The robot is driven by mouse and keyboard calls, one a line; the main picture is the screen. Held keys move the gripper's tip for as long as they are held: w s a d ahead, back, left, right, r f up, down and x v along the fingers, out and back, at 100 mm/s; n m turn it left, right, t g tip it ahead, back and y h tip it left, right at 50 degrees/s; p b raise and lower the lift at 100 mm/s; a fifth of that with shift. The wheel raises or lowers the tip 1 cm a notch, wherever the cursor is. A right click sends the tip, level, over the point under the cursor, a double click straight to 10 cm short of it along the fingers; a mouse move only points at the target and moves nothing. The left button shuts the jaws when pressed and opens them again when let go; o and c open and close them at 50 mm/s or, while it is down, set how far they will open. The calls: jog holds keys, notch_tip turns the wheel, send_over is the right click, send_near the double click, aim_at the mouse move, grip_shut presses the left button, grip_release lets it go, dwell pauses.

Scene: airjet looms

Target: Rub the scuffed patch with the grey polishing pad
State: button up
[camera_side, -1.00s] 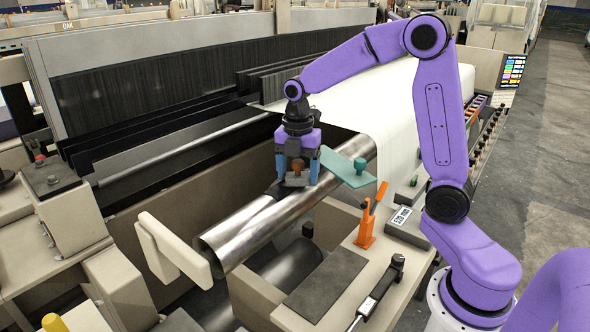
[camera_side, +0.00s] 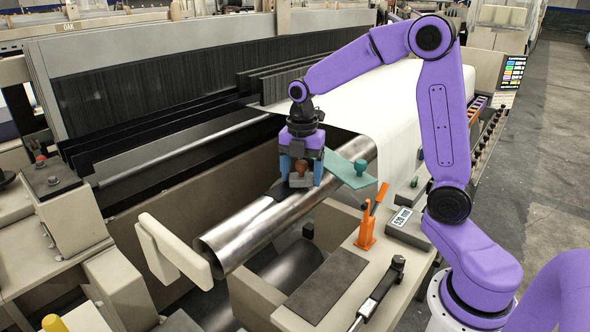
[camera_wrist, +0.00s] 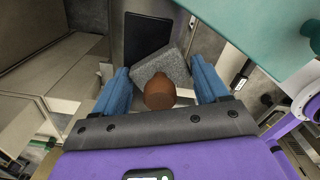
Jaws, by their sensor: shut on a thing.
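My gripper (camera_side: 301,182) is shut on the brown knob (camera_wrist: 160,92) of the grey polishing pad (camera_wrist: 172,66). The blue fingers stand on either side of the pad in the wrist view. In the side view the pad (camera_side: 300,181) is low over the shiny metal roller (camera_side: 250,228); I cannot tell whether it touches. A dark area (camera_side: 276,192) on the roller, just left of the pad, looks like the scuffed patch; the pad and fingers may hide part of it.
A teal plate with a knob (camera_side: 345,174) is close on the right; the plate also fills the wrist view's upper right (camera_wrist: 230,25). An orange lever (camera_side: 367,232), a labelled box (camera_side: 405,224) and a dark mat (camera_side: 326,284) are on the beige ledge. White cloth (camera_side: 395,110) lies behind.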

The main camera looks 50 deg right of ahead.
jog(key=shift+w+r, duration=0.1)
jog(key=shift+w, duration=2)
notch_tip(320, 180, up, 8)
jog(key=shift+s, duration=0.15)
